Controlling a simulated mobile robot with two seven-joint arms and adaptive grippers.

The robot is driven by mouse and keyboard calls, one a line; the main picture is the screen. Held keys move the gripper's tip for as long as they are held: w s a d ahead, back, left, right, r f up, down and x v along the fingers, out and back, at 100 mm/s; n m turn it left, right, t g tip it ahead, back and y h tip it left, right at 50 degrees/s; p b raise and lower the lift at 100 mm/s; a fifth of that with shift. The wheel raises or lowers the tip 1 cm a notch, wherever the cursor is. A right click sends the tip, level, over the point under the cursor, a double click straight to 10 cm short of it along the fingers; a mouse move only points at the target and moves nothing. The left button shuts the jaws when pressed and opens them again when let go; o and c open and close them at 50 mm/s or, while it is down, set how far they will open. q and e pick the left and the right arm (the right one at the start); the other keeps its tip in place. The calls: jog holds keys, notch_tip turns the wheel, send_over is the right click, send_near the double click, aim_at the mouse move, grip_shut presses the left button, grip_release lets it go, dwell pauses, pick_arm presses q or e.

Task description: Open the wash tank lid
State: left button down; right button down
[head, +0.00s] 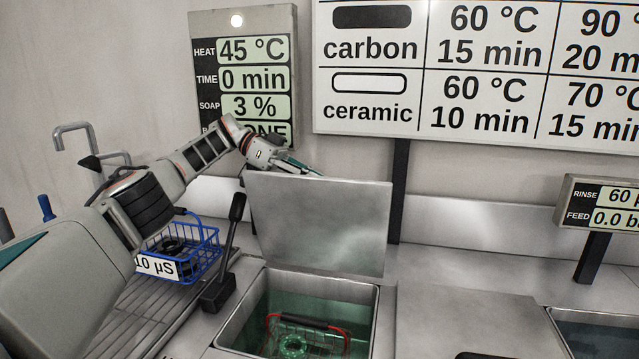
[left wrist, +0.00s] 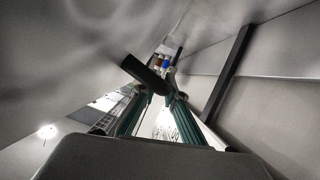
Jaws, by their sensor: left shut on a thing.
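The wash tank lid (head: 318,220) is a flat grey metal plate, raised nearly upright at the back of the wash tank (head: 373,318). The tank stands open, and greenish liquid shows inside it. My left gripper (head: 290,165) is at the lid's top edge, with its fingertips partly hidden behind the plate in the head view. In the left wrist view my left gripper (left wrist: 160,92) is shut on a black lid handle (left wrist: 143,74). My right gripper is in neither view.
A red-handled basket (head: 310,322) sits in the tank. A black lever (head: 235,210) stands left of it. A blue basket (head: 205,250) is on the grooved drainboard. A display panel (head: 245,75) hangs behind my left arm. Another basin (head: 600,325) lies at right.

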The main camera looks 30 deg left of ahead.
pick_arm(q)
jog(key=shift+f, duration=0.15)
jog(key=c, duration=2.1)
grip_release()
jog(key=shift+w, duration=0.1)
